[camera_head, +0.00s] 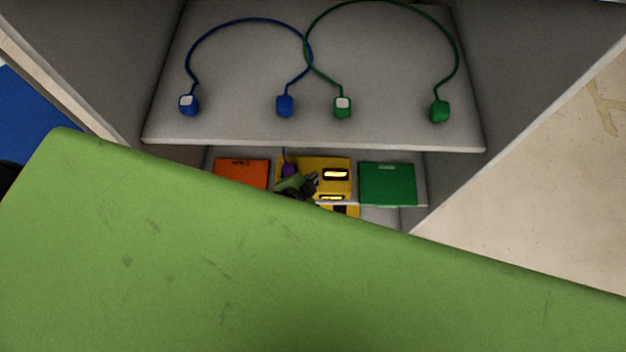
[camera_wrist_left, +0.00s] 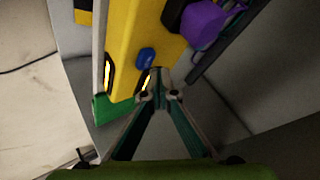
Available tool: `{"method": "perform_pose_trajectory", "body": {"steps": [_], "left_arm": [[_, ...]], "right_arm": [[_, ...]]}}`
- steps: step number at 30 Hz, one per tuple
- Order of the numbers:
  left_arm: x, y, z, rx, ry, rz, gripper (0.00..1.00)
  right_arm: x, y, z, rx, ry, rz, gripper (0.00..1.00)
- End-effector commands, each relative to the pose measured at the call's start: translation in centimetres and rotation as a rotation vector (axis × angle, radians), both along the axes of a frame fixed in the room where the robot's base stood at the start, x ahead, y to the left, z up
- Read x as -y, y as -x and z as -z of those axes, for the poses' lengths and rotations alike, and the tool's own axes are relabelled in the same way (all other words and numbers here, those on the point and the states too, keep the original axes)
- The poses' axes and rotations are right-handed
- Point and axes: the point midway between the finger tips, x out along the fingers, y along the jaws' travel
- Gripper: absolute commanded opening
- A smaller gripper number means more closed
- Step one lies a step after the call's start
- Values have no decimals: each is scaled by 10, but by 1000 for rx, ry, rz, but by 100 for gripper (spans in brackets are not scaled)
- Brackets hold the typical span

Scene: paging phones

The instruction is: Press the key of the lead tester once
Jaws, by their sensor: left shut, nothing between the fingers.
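The lead tester is a yellow box (camera_head: 314,165) on the lower shelf, with two glowing windows. It fills the upper middle of the left wrist view (camera_wrist_left: 126,38), where a blue key (camera_wrist_left: 146,58) shows on its face. A purple plug (camera_wrist_left: 205,27) sits at the tester's side; it also shows in the head view (camera_head: 289,170). My left gripper (camera_head: 313,179) is in front of the tester. In the left wrist view its fingertips (camera_wrist_left: 160,93) are together and empty, below the blue key and near a glowing window. I cannot tell whether they touch the tester. My right gripper is not in view.
An orange box (camera_head: 240,174) lies left of the tester and a green box (camera_head: 388,185) lies right of it. The upper shelf (camera_head: 230,125) holds a blue lead (camera_head: 238,20) and a green lead (camera_head: 455,60). Grey side walls (camera_head: 500,95) close in the shelves.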

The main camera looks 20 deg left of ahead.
Motion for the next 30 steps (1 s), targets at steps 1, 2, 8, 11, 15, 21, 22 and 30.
{"method": "perform_pose_trajectory", "body": {"steps": [1,2,8,11,15,21,22,30], "left_arm": [[0,0,1,0,0,0,0],[0,0,1,0,0,0,0],[0,0,8,-1,-1,-1,0],[0,0,9,-1,-1,-1,0],[0,0,8,-1,-1,-1,0],[0,0,9,0,0,0,0],[0,0,9,0,0,0,0],[0,0,12,0,0,0,0]], "right_arm": [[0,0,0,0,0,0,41],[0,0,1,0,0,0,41],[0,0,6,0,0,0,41],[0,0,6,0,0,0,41],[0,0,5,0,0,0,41],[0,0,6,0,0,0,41],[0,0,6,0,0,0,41],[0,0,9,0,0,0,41]]}}
